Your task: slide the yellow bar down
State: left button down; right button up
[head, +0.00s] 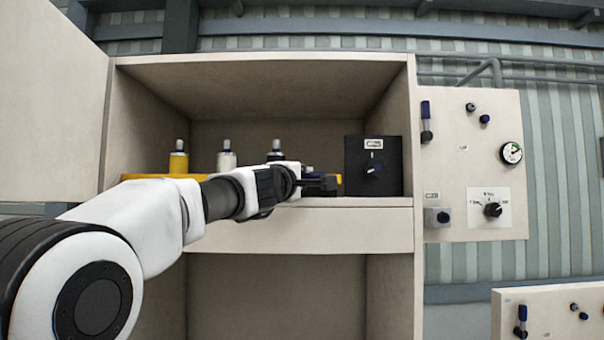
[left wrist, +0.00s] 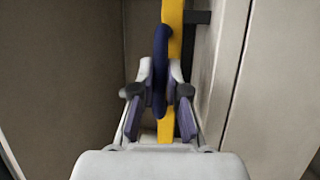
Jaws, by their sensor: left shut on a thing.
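The yellow bar (head: 150,177) runs across the front of the open cabinet, partly hidden behind my left arm. In the left wrist view the yellow bar (left wrist: 173,45) runs upright through the picture, with a dark blue handle (left wrist: 160,70) on it. My left gripper (head: 318,183) is at the bar in front of the cabinet. In the left wrist view the left gripper (left wrist: 158,95) has its fingers on both sides of the blue handle and is shut on it. The right gripper does not show.
Behind the bar stand a yellow bottle (head: 179,164), a white bottle (head: 227,161) and a dark bottle (head: 275,154). A black box with a knob (head: 360,152) stands right of the gripper. A control panel (head: 450,190) is at the right, and an open cabinet door (head: 50,100) at the left.

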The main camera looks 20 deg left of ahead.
pick_arm(q)
jog(key=c, duration=1.5)
grip_release()
jog(key=shift+c, duration=0.2)
jog(key=o, duration=0.4)
jog(key=shift+w+f, duration=0.1)
jog(key=shift+w, duration=0.2)
jog(key=shift+c, duration=0.2)
jog(key=shift+w+f, duration=0.2)
jog(key=shift+w, duration=0.3)
jog(key=shift+s+r, duration=0.25)
jog(key=shift+s, duration=0.2)
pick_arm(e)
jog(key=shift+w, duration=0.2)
pick_arm(q)
jog(key=shift+w, duration=0.15)
